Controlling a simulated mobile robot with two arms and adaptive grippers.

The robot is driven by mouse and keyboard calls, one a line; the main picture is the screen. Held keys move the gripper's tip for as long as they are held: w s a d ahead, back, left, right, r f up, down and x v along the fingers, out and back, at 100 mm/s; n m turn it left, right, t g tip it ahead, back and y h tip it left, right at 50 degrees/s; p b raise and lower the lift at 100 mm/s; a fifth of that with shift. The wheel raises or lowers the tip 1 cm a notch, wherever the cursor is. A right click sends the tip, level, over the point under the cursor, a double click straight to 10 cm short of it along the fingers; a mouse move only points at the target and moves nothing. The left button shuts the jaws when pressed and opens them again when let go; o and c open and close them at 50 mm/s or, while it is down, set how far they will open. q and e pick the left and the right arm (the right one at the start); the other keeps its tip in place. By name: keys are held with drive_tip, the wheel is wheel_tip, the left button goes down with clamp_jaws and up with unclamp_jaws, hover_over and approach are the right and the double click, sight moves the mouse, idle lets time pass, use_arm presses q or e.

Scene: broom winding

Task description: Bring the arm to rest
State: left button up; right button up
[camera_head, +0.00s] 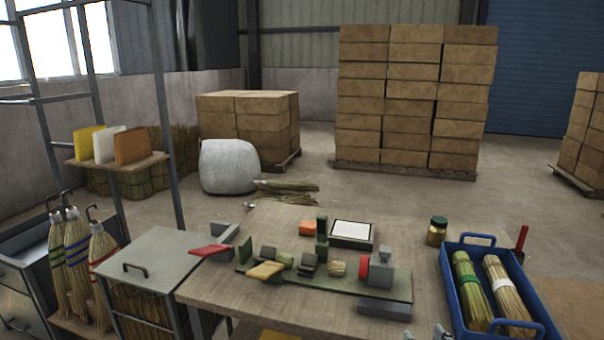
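Small grey and dark tips (440,332) poke up at the bottom edge of the head view, in front of the workbench (240,303) and left of the blue tray. They look like part of my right gripper, mostly cut off by the frame. I cannot tell whether it is open or shut. My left gripper is not clearly visible. A green-based fixture (335,283) with grey and red blocks lies on the workbench. No broom is seen in a gripper.
A blue tray (448,290) holds two straw bundles at the right. A jar (437,231) and a framed white pad (351,233) stand on the bench. A metal rack (163,110), a grey cabinet (150,257) and hanging brooms (76,255) occupy the left. Stacked boxes (415,95) stand behind.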

drive_tip(key=s+a+f+g, duration=0.3)
drive_tip(key=s+f+g, duration=0.2)
drive_tip(key=s+f, duration=0.25)
drive_tip(key=s+a+f+g, duration=0.2)
drive_tip(key=s+f+g, duration=0.2)
drive_tip(key=s+f, duration=0.4)
drive_tip(key=s+g+h, duration=0.2)
drive_tip(key=s+g, duration=0.2)
drive_tip(key=s, duration=0.8)
wheel_tip(320, 180, down, 26)
drive_tip(key=g, duration=0.1)
use_arm(q)
drive_tip(key=shift+s+a+r+p, duration=0.15)
drive_tip(key=shift+r+p, duration=0.6)
drive_tip(key=shift+p, duration=0.1)
use_arm(e)
drive_tip(key=s+d+f, duration=0.1)
drive_tip(key=s+f, duration=0.7)
drive_tip(key=s, duration=0.1)
drive_tip(key=s+d+f+g, duration=0.1)
drive_tip(key=s+d+f, duration=0.1)
drive_tip(key=s+f, duration=0.5)
drive_tip(key=shift+s+d+f+n, duration=0.25)
drive_tip(key=shift+s+f+n, duration=0.1)
drive_tip(key=shift+s, duration=0.6)
